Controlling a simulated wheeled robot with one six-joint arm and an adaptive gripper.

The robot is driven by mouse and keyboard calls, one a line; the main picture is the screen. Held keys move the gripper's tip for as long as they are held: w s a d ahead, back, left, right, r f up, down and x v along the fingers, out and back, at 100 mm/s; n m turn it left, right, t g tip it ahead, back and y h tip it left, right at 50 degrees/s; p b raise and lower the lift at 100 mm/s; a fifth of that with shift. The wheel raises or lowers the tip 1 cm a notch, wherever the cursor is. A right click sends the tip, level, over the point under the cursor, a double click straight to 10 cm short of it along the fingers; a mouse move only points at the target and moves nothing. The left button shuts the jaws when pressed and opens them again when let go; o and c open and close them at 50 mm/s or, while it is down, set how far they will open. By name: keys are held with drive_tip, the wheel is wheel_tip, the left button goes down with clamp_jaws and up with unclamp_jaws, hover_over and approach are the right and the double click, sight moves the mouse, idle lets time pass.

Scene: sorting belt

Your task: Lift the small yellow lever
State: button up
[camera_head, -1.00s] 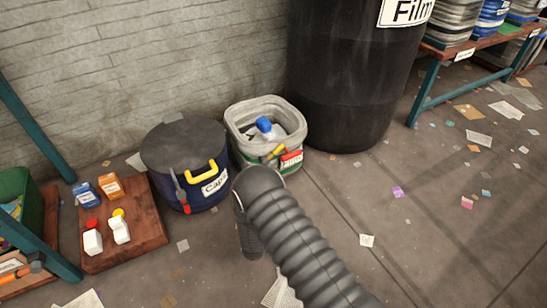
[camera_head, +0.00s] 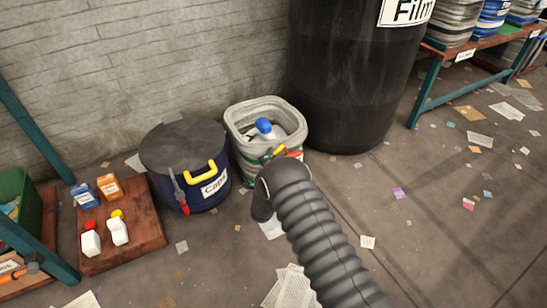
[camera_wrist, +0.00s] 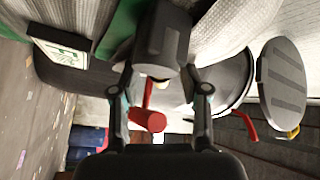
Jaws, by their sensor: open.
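A small yellow lever (camera_head: 279,150) shows at the front of the pale open bin (camera_head: 235,122) in the head view, with a red piece (camera_head: 295,154) beside it. My arm's end is in front of this bin and hides its lower front and label. My gripper (camera_wrist: 158,78) is open in the wrist view. A red cylindrical knob on a thin red stem (camera_wrist: 149,121) shows between its fingers, with no visible grip on it. A small yellow part (camera_wrist: 293,132) is at the right of the wrist view; I cannot tell whether it is the same lever.
A dark blue bin labelled Caps (camera_head: 205,197) with a yellow handle (camera_head: 201,172) stands left of the pale bin. A tall black barrel (camera_head: 340,80) stands behind it. A wooden board (camera_head: 150,225) with several bottles is at the left. Open floor with paper scraps lies right.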

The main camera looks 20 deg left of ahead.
drive_tip(key=shift+w, duration=0.2)
clamp_jaws()
drive_tip(key=shift+a, duration=0.1)
